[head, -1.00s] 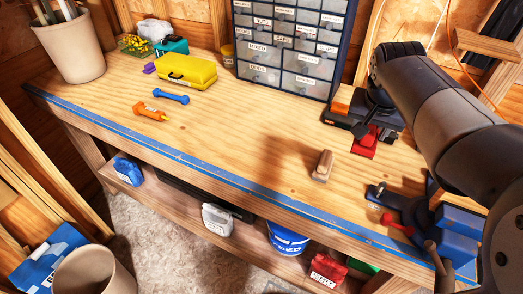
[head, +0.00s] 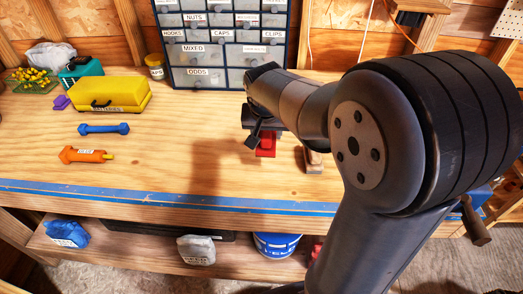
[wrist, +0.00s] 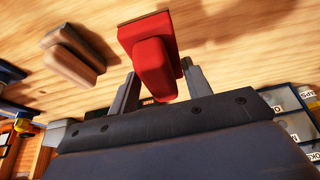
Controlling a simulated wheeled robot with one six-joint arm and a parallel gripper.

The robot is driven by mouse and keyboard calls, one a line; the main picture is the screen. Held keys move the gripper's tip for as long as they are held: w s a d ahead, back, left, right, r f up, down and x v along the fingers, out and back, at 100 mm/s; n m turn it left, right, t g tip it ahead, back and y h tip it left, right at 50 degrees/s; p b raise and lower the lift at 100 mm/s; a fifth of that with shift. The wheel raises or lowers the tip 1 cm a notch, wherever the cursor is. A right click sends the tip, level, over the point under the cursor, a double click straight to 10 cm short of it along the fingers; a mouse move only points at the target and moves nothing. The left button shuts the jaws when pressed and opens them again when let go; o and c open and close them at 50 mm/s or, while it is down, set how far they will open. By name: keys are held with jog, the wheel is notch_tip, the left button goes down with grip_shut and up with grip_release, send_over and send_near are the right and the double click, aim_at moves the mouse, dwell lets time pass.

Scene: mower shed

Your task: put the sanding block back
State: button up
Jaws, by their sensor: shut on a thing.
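A red block (wrist: 152,52) with a raised grip and a dark edge, taken as the sanding block, is between the fingers of my gripper (wrist: 160,88) in the wrist view. The gripper is shut on its grip. In the head view the red block (head: 266,146) shows below my dark gripper (head: 262,128), over the bench; I cannot tell whether it touches the top. A similarly shaped tan wooden block (wrist: 73,57) lies on the bench beside it. In the head view this tan block (head: 314,163) is right of the red one, partly hidden by my arm.
The drawer cabinet (head: 226,47) stands behind. A yellow case (head: 112,94), a blue dumbbell-shaped tool (head: 104,129) and an orange tool (head: 84,155) lie at left. The bench (head: 165,150) is clear between them and my gripper. A blue strip (head: 150,196) runs along its front edge.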

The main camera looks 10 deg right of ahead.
aim_at(266, 137)
jog(key=shift+f, duration=2.9)
jog(key=shift+f, duration=0.2)
jog(key=o, duration=0.9)
jog(key=shift+o, duration=0.2)
jog(key=shift+r, duration=0.15)
jog(key=shift+r, duration=0.2)
jog(key=v, duration=1.1)
jog(key=shift+s+r, duration=0.2)
jog(key=shift+r, duration=0.15)
jog(key=shift+o, duration=0.4)
